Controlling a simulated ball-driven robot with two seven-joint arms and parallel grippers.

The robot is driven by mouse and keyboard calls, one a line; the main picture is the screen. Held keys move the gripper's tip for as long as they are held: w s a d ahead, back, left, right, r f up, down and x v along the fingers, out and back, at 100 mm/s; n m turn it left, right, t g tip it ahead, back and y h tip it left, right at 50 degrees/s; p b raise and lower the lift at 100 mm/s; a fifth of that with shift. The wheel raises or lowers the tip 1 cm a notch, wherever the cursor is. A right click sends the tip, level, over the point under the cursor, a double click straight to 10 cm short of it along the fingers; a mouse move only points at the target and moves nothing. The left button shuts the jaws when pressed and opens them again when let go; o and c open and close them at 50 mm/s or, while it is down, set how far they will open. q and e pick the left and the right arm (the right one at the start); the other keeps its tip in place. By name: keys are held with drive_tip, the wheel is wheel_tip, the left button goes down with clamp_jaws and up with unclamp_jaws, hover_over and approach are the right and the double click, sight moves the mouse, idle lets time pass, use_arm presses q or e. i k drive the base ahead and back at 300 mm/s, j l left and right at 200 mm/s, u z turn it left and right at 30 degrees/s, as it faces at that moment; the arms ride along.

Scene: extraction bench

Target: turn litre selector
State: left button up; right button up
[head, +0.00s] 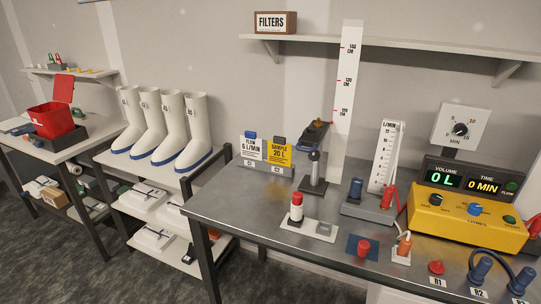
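The yellow pump unit (450,222) stands at the right end of the steel bench. A blue knob (474,209) is on its sloped front, above small lettering that seems to read LITRES; its pointer setting is too small to read. A black knob (435,199) sits to its left and a dark green button or knob (509,219) to its right. The display (468,182) on top reads VOLUME 0 L and TIME 0 MIN. Neither of my grippers is in view.
A flow meter (386,160), a red-and-white cylinder (296,207) and blue and red connectors stand on the bench (250,225). A card holder (267,168) shows 6 L/MIN and SAMPLE 20 L. A white dial panel (460,127) rises behind the unit. White boots (160,125) stand left.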

sight(473, 209)
drive_tip(key=z, duration=1.3)
